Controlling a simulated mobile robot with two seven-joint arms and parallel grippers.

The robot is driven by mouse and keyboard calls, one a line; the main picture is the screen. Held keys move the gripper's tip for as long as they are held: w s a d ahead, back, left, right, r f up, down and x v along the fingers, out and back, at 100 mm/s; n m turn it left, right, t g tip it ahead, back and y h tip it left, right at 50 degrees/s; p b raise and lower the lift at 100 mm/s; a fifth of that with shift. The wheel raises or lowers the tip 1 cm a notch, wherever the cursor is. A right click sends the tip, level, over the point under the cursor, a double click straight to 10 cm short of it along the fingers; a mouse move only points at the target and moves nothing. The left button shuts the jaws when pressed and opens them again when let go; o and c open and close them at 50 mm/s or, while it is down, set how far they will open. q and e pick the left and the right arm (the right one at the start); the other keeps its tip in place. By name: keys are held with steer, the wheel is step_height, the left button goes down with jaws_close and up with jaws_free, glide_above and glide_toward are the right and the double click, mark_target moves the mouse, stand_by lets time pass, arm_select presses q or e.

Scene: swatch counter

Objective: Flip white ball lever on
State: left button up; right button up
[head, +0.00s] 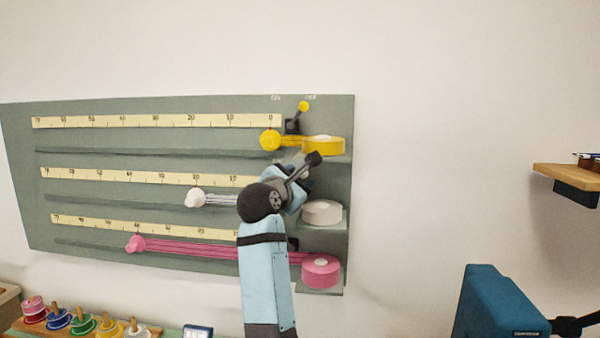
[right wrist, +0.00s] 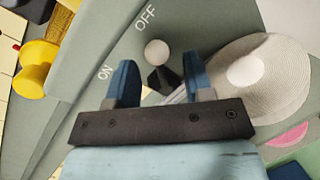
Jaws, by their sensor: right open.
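The white ball lever (right wrist: 157,52) shows in the right wrist view, a white ball on a short black stem. Its ball leans toward the OFF label, and the ON label is printed at lower left of it. My right gripper (right wrist: 159,68) is open, with its blue fingers on either side of the lever's base. I cannot tell if either finger touches it. In the head view my right gripper (head: 298,175) is at the board's middle row, and the lever is hidden there. My left gripper is not in view.
The grey board (head: 150,225) carries three ruled rows. A yellow ball lever (head: 304,106) and yellow reel (head: 323,144) are above, the white reel (head: 321,212) is beside my wrist, and the pink reel (head: 321,270) is below. A blue box (head: 495,305) stands at lower right.

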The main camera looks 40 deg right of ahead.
steer(key=shift+w+d, duration=0.25)
steer(key=shift+d, duration=0.4)
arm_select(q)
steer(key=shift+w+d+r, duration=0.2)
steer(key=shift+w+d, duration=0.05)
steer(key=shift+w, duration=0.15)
arm_select(e)
steer(key=shift+a, duration=0.1)
steer(key=shift+c, duration=0.4)
jaws_close()
